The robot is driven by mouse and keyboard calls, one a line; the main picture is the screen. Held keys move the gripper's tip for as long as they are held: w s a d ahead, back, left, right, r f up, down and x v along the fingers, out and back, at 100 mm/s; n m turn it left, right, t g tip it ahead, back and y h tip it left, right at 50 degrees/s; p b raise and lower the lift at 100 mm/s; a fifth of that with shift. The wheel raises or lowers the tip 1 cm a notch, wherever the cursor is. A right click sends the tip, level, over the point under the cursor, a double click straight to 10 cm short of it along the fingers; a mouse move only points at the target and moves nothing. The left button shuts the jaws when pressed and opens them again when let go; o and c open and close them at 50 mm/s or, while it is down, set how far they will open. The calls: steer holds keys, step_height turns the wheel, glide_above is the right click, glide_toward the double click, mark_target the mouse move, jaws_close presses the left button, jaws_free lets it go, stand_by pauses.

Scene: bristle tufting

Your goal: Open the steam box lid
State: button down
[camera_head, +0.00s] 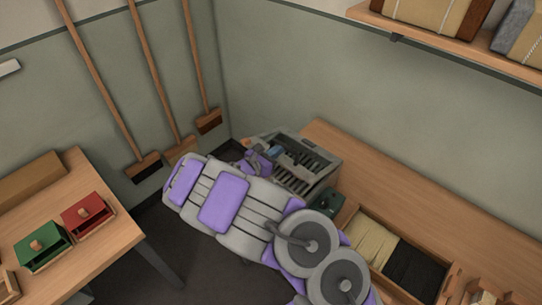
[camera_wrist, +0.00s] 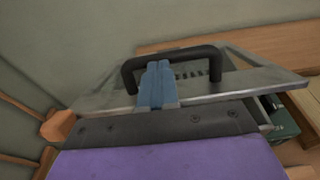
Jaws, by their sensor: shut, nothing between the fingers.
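The steam box (camera_head: 312,153) is a grey metal box with dark slats on its top, standing in the corner at the left end of the long bench. My arm reaches over to it and partly hides it in the head view. In the wrist view, the pale metal lid (camera_wrist: 225,88) carries a black bar handle (camera_wrist: 202,52). My gripper (camera_wrist: 158,68) has its blue fingers together and empty, overlapping the left part of the handle. Whether they touch it I cannot tell. The gripper also shows small in the head view (camera_head: 274,151). How far the lid stands open is unclear.
A dark green item (camera_head: 328,201) sits beside the steam box. A wooden tray (camera_head: 352,222) of pale and black bristle lies on the bench. Brooms (camera_head: 145,168) lean on the left wall. A left table (camera_head: 98,262) holds a red box (camera_head: 88,214) and green box (camera_head: 42,246).

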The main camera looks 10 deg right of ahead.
steer(key=w+d+r+g+y+p, duration=0.1)
steer(key=w+d+r+y+p, duration=0.1)
steer(key=w+d+r+p, duration=0.4)
steer(key=w+d+r+g+y+p, duration=0.2)
steer(key=w+d+r+p, duration=0.4)
steer(key=d+p, duration=0.4)
steer(key=shift+d+r+y+p, duration=0.35)
steer(key=shift+r+p, duration=0.1)
steer(key=shift+p, duration=1.05)
